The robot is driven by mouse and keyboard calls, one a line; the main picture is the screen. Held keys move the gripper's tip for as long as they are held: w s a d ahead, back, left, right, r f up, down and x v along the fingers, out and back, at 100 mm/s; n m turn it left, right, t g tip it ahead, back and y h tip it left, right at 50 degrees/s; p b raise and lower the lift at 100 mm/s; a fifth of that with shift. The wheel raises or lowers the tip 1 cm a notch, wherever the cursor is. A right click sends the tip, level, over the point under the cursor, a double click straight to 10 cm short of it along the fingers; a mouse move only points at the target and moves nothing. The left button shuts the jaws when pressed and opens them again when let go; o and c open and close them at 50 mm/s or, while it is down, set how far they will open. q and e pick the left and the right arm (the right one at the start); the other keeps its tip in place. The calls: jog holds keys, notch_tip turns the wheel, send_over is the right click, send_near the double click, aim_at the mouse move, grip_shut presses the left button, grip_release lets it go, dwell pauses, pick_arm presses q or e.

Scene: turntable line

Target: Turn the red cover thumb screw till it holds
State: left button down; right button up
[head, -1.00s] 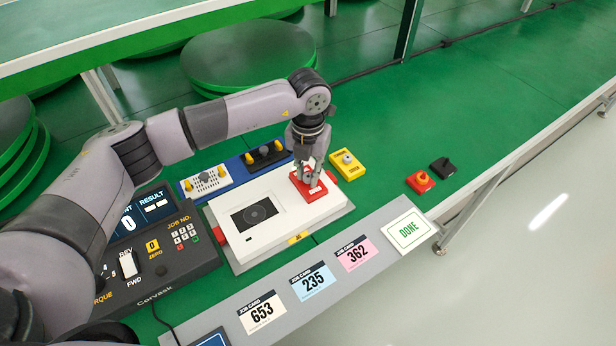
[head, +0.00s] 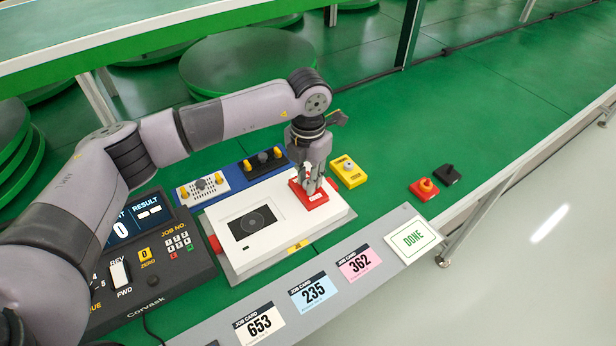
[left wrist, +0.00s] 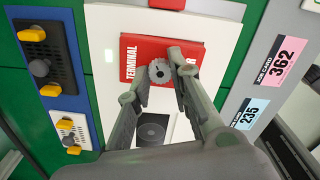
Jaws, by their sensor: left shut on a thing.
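The red cover (head: 297,187) lies on the right end of the white turntable unit (head: 222,222). In the left wrist view the red cover (left wrist: 145,45) shows white lettering, partly hidden by a finger. A grey knurled thumb screw (left wrist: 159,71) stands on it between my fingers. My left gripper (head: 311,188) points down over the cover, shut on the thumb screw. In the head view the fingers mostly hide the screw. My right gripper is in neither view.
A yellow block (head: 348,172) stands just right of the unit. A blue tray (head: 238,178) lies behind it. The control console (head: 150,262) is at left, and job cards (head: 310,288) lie along the front. The green belt at right is mostly clear.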

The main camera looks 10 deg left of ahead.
pick_arm(q)
jog(key=c, duration=1.4)
grip_release()
notch_tip(320, 180, up, 12)
